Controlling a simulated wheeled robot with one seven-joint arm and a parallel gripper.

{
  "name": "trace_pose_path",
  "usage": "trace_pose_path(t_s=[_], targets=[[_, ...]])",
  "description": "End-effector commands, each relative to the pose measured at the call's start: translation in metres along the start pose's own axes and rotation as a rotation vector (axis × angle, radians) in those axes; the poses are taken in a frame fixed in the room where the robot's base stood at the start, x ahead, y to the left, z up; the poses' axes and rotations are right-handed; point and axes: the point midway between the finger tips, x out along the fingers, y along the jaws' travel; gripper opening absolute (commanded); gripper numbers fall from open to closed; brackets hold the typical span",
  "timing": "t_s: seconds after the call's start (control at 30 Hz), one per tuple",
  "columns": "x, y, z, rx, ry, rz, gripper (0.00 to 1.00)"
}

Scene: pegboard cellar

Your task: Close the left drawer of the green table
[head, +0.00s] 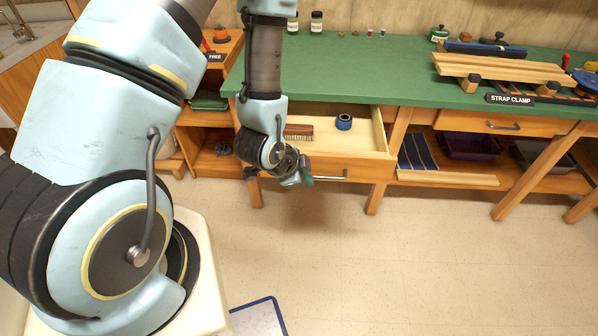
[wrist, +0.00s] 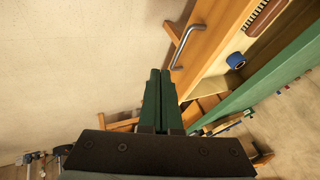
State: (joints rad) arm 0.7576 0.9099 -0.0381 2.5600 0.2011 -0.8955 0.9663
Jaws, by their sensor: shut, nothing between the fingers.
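The green table (head: 340,75) has its left drawer (head: 358,168) pulled open, with a metal handle (head: 331,178) on its wooden front. Inside are a brush (head: 299,129) and a blue roll (head: 344,121). My gripper (head: 306,179) is in front of the drawer's left half, near the handle, and my arm hides the drawer's left end. In the wrist view the green fingers (wrist: 159,75) are together and empty, with the drawer front (wrist: 213,32) and handle (wrist: 186,45) just beyond and to the right. I cannot tell whether they touch the drawer.
The table's right drawer (head: 480,124) looks shut. A strap clamp with wooden boards (head: 505,68) lies on the tabletop at the right. A lower shelf (head: 450,178) holds a purple bin (head: 470,147). The floor (head: 400,270) in front is clear, apart from a blue-edged panel (head: 258,318) near my base.

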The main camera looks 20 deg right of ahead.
Motion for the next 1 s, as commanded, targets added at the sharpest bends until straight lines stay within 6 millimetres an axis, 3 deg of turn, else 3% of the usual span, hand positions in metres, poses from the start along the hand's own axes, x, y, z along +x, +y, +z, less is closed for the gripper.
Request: trace_pose_path(t_s=[0.8, 1.0], targets=[[0.054, 0.000, 0.001, -0.005, -0.002, 0.000, 0.00], [0.081, 0.000, 0.001, -0.005, -0.003, 0.002, 0.00]])
